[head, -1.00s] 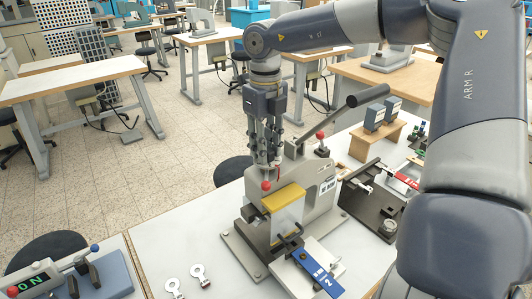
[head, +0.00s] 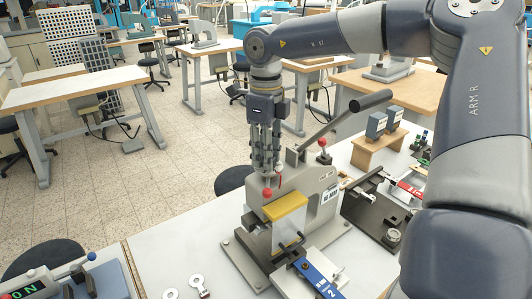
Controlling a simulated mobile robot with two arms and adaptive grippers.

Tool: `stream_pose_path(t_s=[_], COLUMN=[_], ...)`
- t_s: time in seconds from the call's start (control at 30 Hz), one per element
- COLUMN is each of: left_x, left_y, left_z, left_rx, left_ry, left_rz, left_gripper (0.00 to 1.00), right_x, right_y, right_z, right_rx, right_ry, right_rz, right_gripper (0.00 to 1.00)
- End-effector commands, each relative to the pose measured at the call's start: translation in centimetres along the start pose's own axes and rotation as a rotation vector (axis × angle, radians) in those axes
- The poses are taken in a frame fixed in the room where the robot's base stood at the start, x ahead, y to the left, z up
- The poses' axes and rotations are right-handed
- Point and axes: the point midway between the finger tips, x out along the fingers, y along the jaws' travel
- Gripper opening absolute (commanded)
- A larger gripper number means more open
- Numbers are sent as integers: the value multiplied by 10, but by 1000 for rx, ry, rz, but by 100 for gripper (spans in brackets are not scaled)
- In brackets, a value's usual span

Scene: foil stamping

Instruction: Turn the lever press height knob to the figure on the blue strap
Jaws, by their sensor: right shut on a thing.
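The grey lever press (head: 318,205) stands on the white table, with a yellow block (head: 285,206) at its front. Its lever (head: 340,122) slants up to the right and ends in a black grip. My right gripper (head: 266,170) points straight down at the top of the press, just behind the yellow block. A red ball (head: 267,193) shows just below the fingertips. The blue strap (head: 320,278) lies at the front of the press, with a white figure that looks like 2. My left gripper is out of view.
A dark fixture (head: 378,218) with a red tag stands right of the press. A wooden stand (head: 378,148) with two grey blocks is behind it.

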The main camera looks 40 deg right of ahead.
Motion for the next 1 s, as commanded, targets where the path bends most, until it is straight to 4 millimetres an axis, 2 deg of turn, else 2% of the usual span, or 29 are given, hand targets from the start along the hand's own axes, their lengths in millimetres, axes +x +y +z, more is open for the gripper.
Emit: stream_pose_path(t_s=[0.23,0.27,0.3,0.33,0.73,0.87,1.0], left_x=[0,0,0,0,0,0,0], left_y=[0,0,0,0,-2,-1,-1], left_z=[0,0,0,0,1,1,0], left_rx=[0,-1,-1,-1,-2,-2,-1], left_ry=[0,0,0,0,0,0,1], left_rz=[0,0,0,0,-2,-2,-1], left_gripper=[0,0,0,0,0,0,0], right_x=[-1,-1,-1,-1,-5,-23,-52], right_y=[0,0,0,0,0,-1,-1], right_z=[0,0,0,0,0,1,1], right_rx=[1,1,1,1,2,2,3], right_ry=[-2,-2,-2,-2,-2,-5,-5], right_rz=[-2,-2,-2,-2,-2,-4,-4], right_gripper=[1,32,41,45,45,45,45])
